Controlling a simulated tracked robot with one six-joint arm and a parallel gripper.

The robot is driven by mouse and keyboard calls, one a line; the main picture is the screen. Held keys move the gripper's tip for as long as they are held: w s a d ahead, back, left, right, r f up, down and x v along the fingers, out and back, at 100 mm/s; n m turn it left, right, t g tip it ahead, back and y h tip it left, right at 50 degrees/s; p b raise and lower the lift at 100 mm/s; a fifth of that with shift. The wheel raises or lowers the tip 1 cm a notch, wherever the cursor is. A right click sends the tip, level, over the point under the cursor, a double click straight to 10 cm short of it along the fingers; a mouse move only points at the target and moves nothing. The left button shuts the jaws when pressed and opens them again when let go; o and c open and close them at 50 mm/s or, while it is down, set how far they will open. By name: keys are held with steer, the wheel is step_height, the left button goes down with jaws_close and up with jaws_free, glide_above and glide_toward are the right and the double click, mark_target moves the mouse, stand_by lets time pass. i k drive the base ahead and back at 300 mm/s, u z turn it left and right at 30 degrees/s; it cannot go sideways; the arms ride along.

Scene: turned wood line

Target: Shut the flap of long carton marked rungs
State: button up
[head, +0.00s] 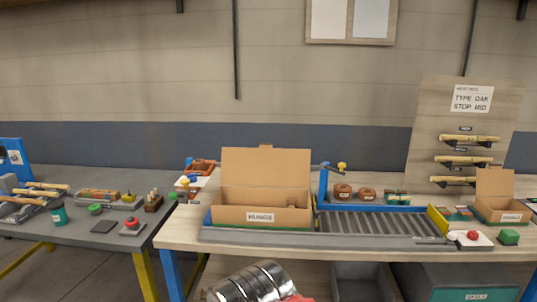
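A long brown carton (230,216) stands on the wooden bench, left of the roller conveyor. Its front wall has a white label (260,217), too small to read surely. Its wide flap (265,168) stands up at the back, so the carton is open. The low front wall hides its bottom. My gripper is not seen; a silver, rounded part of my arm with a bit of red shows at the bottom edge, below and in front of the bench.
A smaller carton (500,214) with its flap up stands at the right. Between them lies the roller conveyor (385,224) with a blue rail. A red button box (472,238) and green block (508,237) sit at the front right. A grey bench (75,215) with tools is left.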

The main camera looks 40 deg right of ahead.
mark_target(264, 166)
steer(key=k, duration=0.25)
steer(key=z, duration=0.2)
steer(key=i, duration=0.35)
steer(key=z, duration=0.9)
steer(key=i, duration=1.45)
steer(key=z, duration=1.25)
